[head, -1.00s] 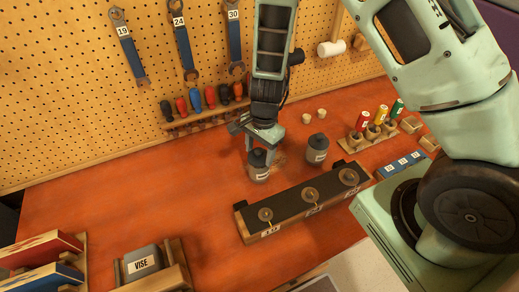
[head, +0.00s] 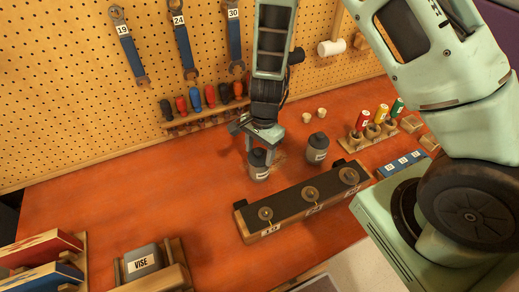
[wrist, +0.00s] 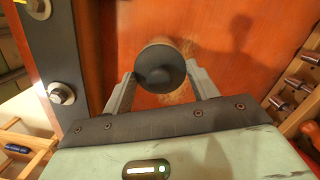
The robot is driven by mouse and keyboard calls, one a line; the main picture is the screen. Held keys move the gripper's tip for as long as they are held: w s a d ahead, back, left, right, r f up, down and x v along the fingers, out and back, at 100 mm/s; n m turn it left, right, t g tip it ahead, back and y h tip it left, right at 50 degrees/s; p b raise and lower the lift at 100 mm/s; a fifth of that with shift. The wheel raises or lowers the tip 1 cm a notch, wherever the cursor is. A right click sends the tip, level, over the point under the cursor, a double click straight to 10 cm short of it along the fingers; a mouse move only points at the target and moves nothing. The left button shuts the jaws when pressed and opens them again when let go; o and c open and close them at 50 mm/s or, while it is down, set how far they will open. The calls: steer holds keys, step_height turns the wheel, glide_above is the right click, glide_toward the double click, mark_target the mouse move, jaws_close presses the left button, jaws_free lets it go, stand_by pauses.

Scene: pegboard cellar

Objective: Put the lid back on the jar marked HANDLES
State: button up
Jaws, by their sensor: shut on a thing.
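My gripper (head: 260,146) points down over a small grey jar (head: 259,173) with a pale label, too small to read. Its fingers are shut on a dark round lid (head: 257,157), which is at the jar's mouth; I cannot tell whether it is fully seated. In the wrist view the lid (wrist: 160,68) lies between the two fingertips (wrist: 160,82) and hides most of the jar below. A second grey jar (head: 316,155), with a dark lid on and a pale label, stands upright to the right, apart from my gripper.
A long dark-topped wooden rack (head: 290,203) with several round knobs lies in front of the jars. Tools hang on the pegboard (head: 70,80) behind. Small bottles (head: 380,116) stand at right. The orange bench (head: 130,200) is clear at left.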

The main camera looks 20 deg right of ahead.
stand_by(0.4)
steer(key=o, duration=1.4)
steer(key=shift+r+p, duration=3.3)
steer(key=shift+r, duration=0.2)
jaws_close()
